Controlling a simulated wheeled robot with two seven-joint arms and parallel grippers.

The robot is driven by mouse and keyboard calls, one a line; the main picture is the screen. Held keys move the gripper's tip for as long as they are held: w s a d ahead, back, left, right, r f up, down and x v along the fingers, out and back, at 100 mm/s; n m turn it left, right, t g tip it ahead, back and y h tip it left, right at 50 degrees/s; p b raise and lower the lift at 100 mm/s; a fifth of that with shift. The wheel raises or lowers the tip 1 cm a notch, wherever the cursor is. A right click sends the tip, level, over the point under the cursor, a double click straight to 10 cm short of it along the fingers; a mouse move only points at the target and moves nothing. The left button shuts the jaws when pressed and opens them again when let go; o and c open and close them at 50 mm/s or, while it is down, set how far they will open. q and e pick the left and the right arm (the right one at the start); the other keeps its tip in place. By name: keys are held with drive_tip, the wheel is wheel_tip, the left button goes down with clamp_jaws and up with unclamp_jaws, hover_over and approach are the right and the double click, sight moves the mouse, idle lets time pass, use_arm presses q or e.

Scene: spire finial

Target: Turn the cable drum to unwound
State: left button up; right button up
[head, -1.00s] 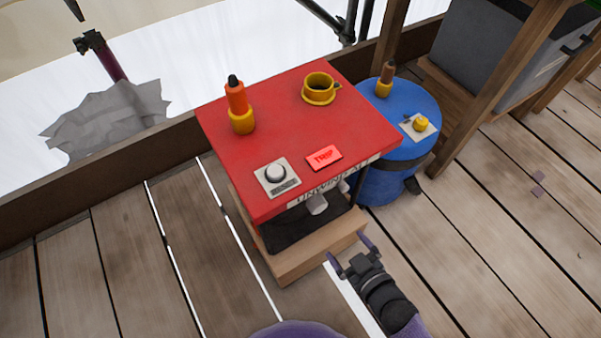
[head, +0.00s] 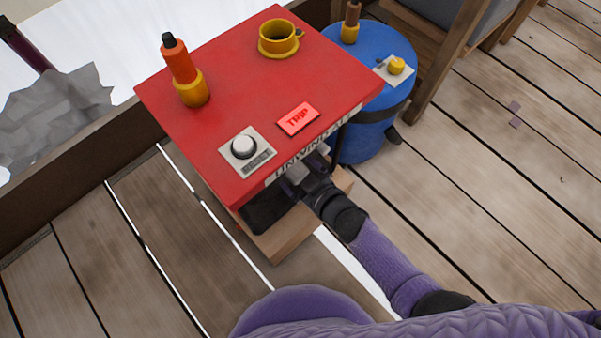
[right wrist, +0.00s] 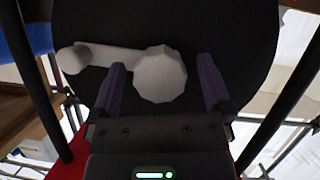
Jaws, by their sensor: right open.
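The cable drum appears in the right wrist view as a large dark disc (right wrist: 215,30). A pale grey crank on its face has a thick faceted knob (right wrist: 160,82) and a bar running left to a smaller round end (right wrist: 73,58). My right gripper (right wrist: 162,72) is open, with one purple finger on each side of the thick knob; I cannot tell whether either touches it. In the head view my right gripper (head: 298,180) is at the front edge of the red table (head: 235,95), covering the crank. My left gripper is not in view.
On the red table are an orange bottle (head: 180,65), a yellow cup (head: 278,37), a TRIP plate (head: 299,119) and a white knob (head: 243,146). A lettered strip (head: 290,165) runs along its front. A blue barrel (head: 360,135) stands right of it. Open planks (head: 500,190) lie at right.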

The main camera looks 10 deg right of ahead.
clamp_jaws()
idle(0.4)
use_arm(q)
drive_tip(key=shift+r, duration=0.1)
use_arm(e)
drive_tip(key=shift+r, duration=0.1)
drive_tip(key=shift+m+g+y+p, duration=0.3)
drive_tip(key=shift+m+p, duration=0.25)
drive_tip(key=shift+m, duration=0.05)
drive_tip(key=shift+m+y, duration=0.3)
drive_tip(key=shift+m, duration=0.2)
drive_tip(key=shift+m+g+y, duration=0.4)
drive_tip(key=shift+m, duration=0.1)
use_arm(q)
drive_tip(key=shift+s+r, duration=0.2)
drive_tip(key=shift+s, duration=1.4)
use_arm(e)
drive_tip(key=shift+m+y, duration=0.4)
drive_tip(key=shift+m, duration=0.3)
